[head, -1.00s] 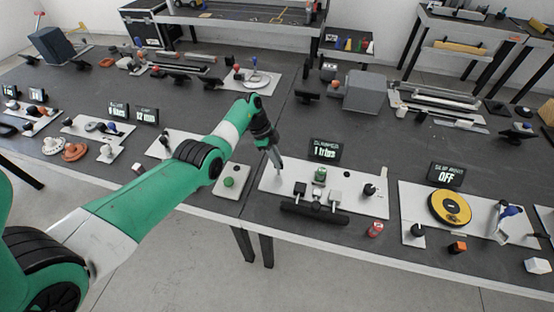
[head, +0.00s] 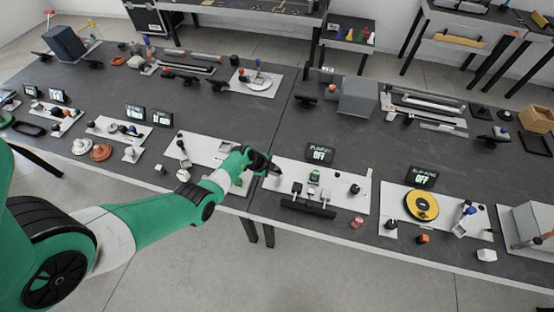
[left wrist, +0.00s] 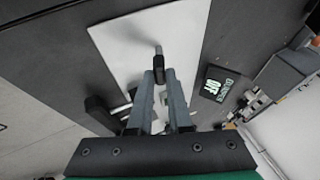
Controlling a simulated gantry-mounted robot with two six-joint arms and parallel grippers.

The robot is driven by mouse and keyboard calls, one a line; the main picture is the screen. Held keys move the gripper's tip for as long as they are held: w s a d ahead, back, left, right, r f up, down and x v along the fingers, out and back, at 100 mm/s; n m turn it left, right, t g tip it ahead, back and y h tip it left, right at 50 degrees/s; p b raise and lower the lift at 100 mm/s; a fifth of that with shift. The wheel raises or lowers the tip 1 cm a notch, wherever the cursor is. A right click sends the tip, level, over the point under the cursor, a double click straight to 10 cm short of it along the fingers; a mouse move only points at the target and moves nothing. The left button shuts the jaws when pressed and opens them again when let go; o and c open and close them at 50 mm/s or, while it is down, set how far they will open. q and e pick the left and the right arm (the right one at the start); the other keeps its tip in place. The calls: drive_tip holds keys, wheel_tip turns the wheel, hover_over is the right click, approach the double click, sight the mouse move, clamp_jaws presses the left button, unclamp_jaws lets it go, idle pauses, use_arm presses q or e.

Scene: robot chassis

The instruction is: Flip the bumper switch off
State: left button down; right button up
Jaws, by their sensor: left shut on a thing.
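The bumper panel (head: 335,201) is a white plate on the dark table, with a small display (head: 320,154) behind it that reads OFF. The display also shows in the left wrist view (left wrist: 218,86). My left gripper (head: 277,174) is at the panel's back left end. In the left wrist view, its fingers (left wrist: 161,80) are closed around a small upright grey and black lever, the bumper switch (left wrist: 159,60). The fingers hide the lower part of the switch. My right gripper is not in view.
A yellow disc (head: 421,205) sits on the neighbouring panel. A red button (head: 357,222) lies near the table's front edge.

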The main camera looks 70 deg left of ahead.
use_arm(q)
drive_tip(key=shift+d, duration=0.1)
drive_tip(key=c, duration=0.8)
unclamp_jaws()
drive_tip(key=shift+c, duration=0.2)
drive_tip(key=p+v, duration=0.8)
drive_tip(key=v, duration=0.3)
drive_tip(key=shift+s, duration=0.3)
drive_tip(key=shift+d+r, duration=0.15)
drive_tip(key=shift+r, duration=0.05)
